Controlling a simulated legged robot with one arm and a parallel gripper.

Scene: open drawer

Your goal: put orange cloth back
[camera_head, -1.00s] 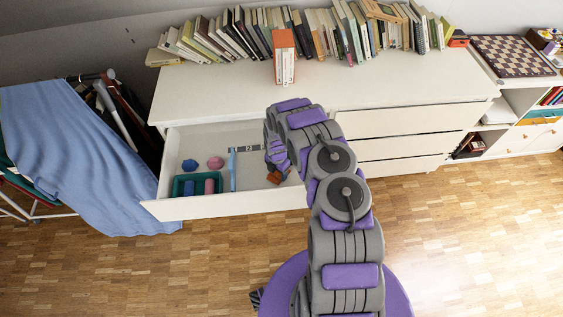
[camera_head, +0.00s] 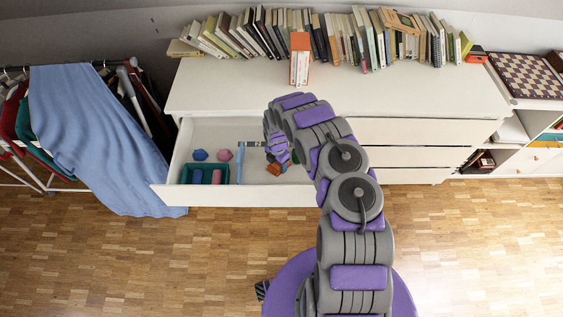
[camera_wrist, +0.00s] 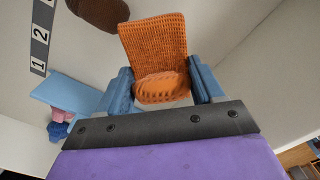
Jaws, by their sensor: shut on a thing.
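The orange cloth (camera_wrist: 153,45) is a knitted, waffle-textured piece between the two blue fingertips of my gripper (camera_wrist: 163,85) in the wrist view. The jaws are shut on its near, folded part, and its far part stands out beyond the fingers. In the head view my gripper (camera_head: 280,160) is inside the open drawer (camera_head: 235,197), at its right part. A small orange patch of the cloth (camera_head: 274,168) shows there beside it. My arm hides much of the gripper and the drawer's right end.
In the drawer, a teal tray (camera_head: 226,176) holds blue and pink rolls. Blue (camera_head: 199,155) and pink (camera_head: 224,155) lumps lie behind it. A light blue bar (camera_head: 239,162) stands right of the tray. A brown object (camera_wrist: 100,12) lies beyond the cloth. Books (camera_head: 330,35) line the dresser top.

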